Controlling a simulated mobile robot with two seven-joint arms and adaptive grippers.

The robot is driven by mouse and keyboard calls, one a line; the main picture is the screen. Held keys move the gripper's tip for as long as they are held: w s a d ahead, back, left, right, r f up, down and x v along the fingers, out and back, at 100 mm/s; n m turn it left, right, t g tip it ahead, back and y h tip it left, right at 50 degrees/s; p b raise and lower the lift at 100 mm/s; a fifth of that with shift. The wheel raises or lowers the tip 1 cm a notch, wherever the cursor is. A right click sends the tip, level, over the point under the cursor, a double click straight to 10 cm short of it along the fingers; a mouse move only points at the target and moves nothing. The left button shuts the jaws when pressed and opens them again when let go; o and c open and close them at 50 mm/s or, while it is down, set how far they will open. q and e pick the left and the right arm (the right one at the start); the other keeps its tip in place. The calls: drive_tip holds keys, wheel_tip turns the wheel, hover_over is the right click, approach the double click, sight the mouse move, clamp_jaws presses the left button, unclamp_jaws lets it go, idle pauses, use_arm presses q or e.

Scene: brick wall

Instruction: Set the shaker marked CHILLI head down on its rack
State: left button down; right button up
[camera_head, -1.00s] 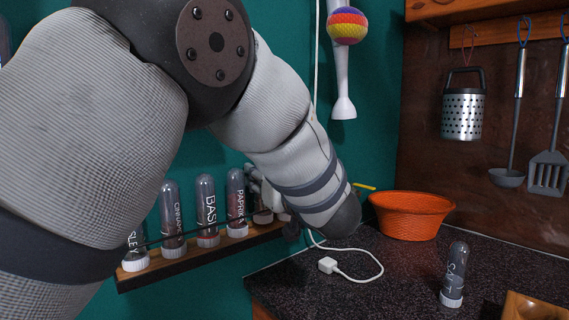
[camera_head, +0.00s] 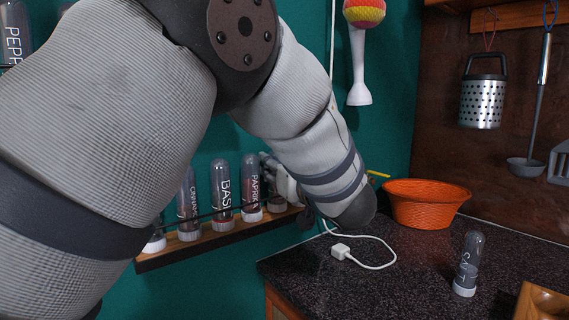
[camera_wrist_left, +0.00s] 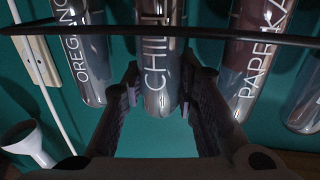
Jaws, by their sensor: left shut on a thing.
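The CHILLI shaker (camera_wrist_left: 155,62), a clear tube with white lettering, stands between the two fingers of my left gripper (camera_wrist_left: 158,88) in the left wrist view. The gripper is shut on it near its rounded end. A dark rail crosses in front of the tube; its head is out of that view. In the head view my left gripper (camera_head: 273,172) is at the right end of the wall rack (camera_head: 222,239), largely hidden by my forearm. A shaker base shows just below it. My right gripper is not in view.
The OREGANO (camera_wrist_left: 88,60) and PAPRIKA (camera_wrist_left: 255,70) shakers flank the held one closely. BASIL (camera_head: 222,190) and CINNAMON (camera_head: 187,205) shakers stand cap down further left. An orange basket (camera_head: 425,205), a white cable plug (camera_head: 341,251) and a SALT shaker (camera_head: 469,262) are on the dark counter.

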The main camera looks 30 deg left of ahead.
use_arm(q)
drive_tip(key=shift+f, duration=0.2)
drive_tip(key=c, duration=1.2)
unclamp_jaws()
drive_tip(key=v, duration=1.2)
drive_tip(key=shift+f, duration=0.1)
